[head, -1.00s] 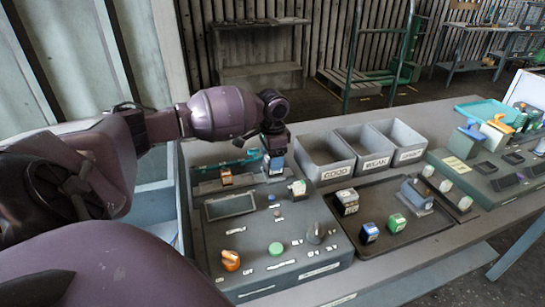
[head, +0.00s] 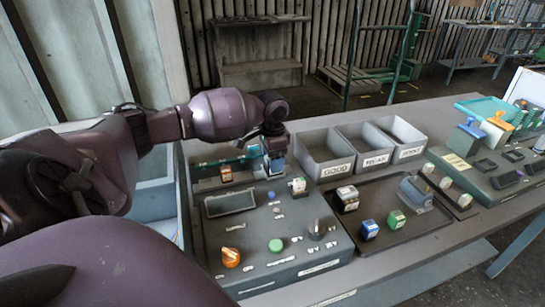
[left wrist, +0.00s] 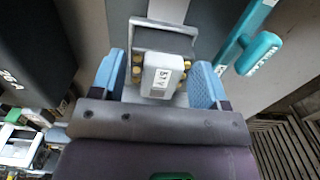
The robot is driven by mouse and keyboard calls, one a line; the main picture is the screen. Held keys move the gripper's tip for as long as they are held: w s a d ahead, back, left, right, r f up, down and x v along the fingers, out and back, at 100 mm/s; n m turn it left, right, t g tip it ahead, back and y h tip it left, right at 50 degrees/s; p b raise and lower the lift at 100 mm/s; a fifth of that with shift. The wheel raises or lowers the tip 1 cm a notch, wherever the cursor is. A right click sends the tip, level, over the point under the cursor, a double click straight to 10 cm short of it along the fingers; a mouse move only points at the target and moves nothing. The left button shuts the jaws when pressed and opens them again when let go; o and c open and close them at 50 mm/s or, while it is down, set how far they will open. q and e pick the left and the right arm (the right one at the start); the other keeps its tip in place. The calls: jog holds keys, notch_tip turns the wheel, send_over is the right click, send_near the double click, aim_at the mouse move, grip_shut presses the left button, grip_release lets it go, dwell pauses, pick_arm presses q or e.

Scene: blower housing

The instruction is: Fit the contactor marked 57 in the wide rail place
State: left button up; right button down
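The contactor marked 57 (left wrist: 163,75) is a pale grey-white block in the left wrist view. It sits in front of a metal bracket frame, with brass terminals beside it. My left gripper (left wrist: 158,84) is open, with one blue finger on each side of the contactor. In the head view my left gripper (head: 276,158) is over the back right of the grey panel (head: 300,225), hiding most of the place beneath. My right gripper is not in view.
A teal lever (left wrist: 258,54) stands close to the right of my fingers in the left wrist view. Grey bins (head: 325,153) stand behind; a dark tray (head: 400,235) holds several parts.

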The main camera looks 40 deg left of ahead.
pick_arm(q)
jog(key=o, duration=0.3)
jog(key=shift+o, duration=0.2)
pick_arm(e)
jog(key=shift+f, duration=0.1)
pick_arm(q)
notch_tip(320, 180, up, 5)
jog(key=shift+f+p, duration=0.1)
jog(key=shift+p, duration=0.25)
notch_tip(320, 180, up, 5)
jog(key=shift+p, duration=0.3)
jog(key=shift+r, duration=0.5)
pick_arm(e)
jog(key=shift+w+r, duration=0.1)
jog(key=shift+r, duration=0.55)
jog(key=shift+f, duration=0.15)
